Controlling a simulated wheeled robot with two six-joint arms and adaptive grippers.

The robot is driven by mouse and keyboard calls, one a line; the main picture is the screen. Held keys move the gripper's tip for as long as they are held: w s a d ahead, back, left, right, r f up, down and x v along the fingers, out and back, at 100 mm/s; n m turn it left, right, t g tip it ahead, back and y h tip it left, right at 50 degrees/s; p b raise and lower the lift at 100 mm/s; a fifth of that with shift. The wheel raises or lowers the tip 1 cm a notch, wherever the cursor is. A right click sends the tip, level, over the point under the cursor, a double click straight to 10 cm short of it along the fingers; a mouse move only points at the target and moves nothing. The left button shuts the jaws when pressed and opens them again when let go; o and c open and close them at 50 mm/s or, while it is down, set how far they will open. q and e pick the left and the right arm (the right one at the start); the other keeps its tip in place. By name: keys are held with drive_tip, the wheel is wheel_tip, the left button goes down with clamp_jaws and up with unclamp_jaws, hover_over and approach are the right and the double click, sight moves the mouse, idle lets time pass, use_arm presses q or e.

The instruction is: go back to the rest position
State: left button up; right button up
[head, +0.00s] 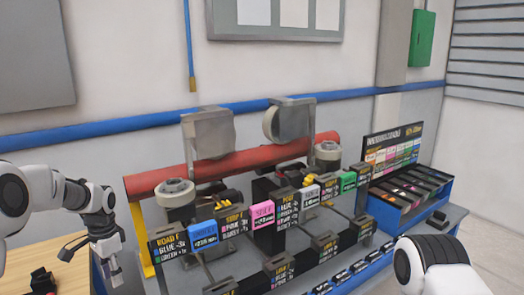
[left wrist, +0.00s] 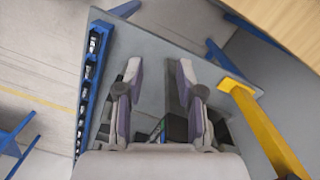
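My left gripper (head: 112,268) hangs at the lower left of the head view, fingers pointing down, beside the left end of the bench. In the left wrist view my left gripper (left wrist: 161,78) has its two fingers apart with nothing held between them. The grey bench surface shows beyond the fingertips. Of my right arm only a white and black link shows at the lower right of the head view; its gripper is out of the picture.
The grey bench (head: 452,216) carries a red roller bar (head: 250,158), black signs with coloured labels, and a blue rack (head: 409,207) at its right end. A yellow post (head: 141,240) and a wooden tabletop (head: 62,264) are close to my left gripper.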

use_arm(q)
drive_tip(key=s+d+f+g, duration=0.2)
drive_tip(key=s+d+f, duration=0.1)
drive_tip(key=s+f, duration=0.75)
drive_tip(key=s+d+f+g, duration=0.35)
drive_tip(key=s+f, duration=0.55)
drive_tip(key=f, duration=0.3)
drive_tip(key=s+d+f+n+t, duration=0.1)
drive_tip(key=s+d+f+n, duration=0.15)
drive_tip(key=s, duration=0.75)
drive_tip(key=s+d+f+n+t, duration=0.2)
drive_tip(key=s+f, duration=0.1)
drive_tip(key=s, duration=0.7)
drive_tip(key=w+n+t, duration=0.1)
drive_tip(key=w, duration=0.1)
drive_tip(key=w+n+t+b, duration=0.1)
drive_tip(key=n+t, duration=0.1)
drive_tip(key=shift+w+a+r+t, duration=0.1)
drive_tip(key=shift+w+r+t, duration=0.15)
drive_tip(key=shift+w+r, duration=0.15)
use_arm(e)
drive_tip(key=shift+w+a+f, duration=0.2)
drive_tip(key=shift+a, duration=0.25)
drive_tip(key=shift+w+a+f, duration=0.15)
drive_tip(key=shift+a, duration=0.3)
use_arm(q)
drive_tip(key=shift+s, duration=0.15)
